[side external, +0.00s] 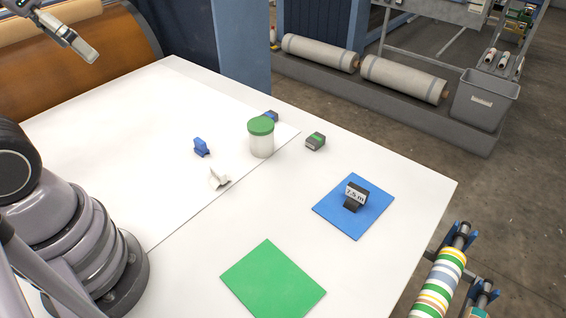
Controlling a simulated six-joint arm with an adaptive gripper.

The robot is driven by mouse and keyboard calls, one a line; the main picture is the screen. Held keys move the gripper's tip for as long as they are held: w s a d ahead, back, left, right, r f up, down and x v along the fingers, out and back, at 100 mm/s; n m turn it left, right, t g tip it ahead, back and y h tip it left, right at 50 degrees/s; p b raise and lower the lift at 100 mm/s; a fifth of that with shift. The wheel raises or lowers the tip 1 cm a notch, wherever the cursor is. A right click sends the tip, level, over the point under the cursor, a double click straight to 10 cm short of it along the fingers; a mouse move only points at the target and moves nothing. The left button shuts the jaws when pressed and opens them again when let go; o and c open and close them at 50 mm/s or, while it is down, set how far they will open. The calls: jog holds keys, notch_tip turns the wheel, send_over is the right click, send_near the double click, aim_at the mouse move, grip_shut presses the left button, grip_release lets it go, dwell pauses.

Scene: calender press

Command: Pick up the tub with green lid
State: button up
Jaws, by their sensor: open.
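The tub with green lid (261,138) stands upright on the white table, near the middle of the side external view. Its body is pale and its lid is green. My gripper (88,52) is at the top left corner of the view, well apart from the tub. It is open, and I see nothing held in it. The rest of the wrist is cut off by the picture edge.
A blue clip-like item (201,147) and a crumpled white piece (218,178) lie left of the tub. A small blue-grey block (271,116) sits just behind it, partly hidden. A grey-green block (316,141) lies to its right. A green mat (272,281) lies in front.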

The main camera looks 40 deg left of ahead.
jog(key=w+d+f+n+g+h, duration=0.2)
jog(key=w+d+f+n+h, duration=0.2)
jog(key=w+n+h, duration=0.45)
jog(key=w+d+f+n+g+h, duration=0.1)
jog(key=w+d+f+n+h, duration=0.4)
jog(key=w, duration=0.6)
jog(key=w+a+f+n+t+y, duration=0.2)
jog(key=w+a+f+n+t, duration=0.4)
jog(key=f+n, duration=0.25)
jog(key=w+a+f+n+t+y, duration=0.1)
jog(key=w+a+f+n+t, duration=0.55)
jog(key=f, duration=0.25)
send_near(271, 126)
jog(key=w, duration=0.1)
jog(key=w+f, duration=0.1)
jog(key=w, duration=0.1)
jog(key=shift+w, duration=0.15)
jog(key=shift+w+d+f, duration=0.1)
jog(key=shift+w+d, duration=0.1)
jog(key=shift+d, duration=0.05)
jog(key=x, duration=0.7)
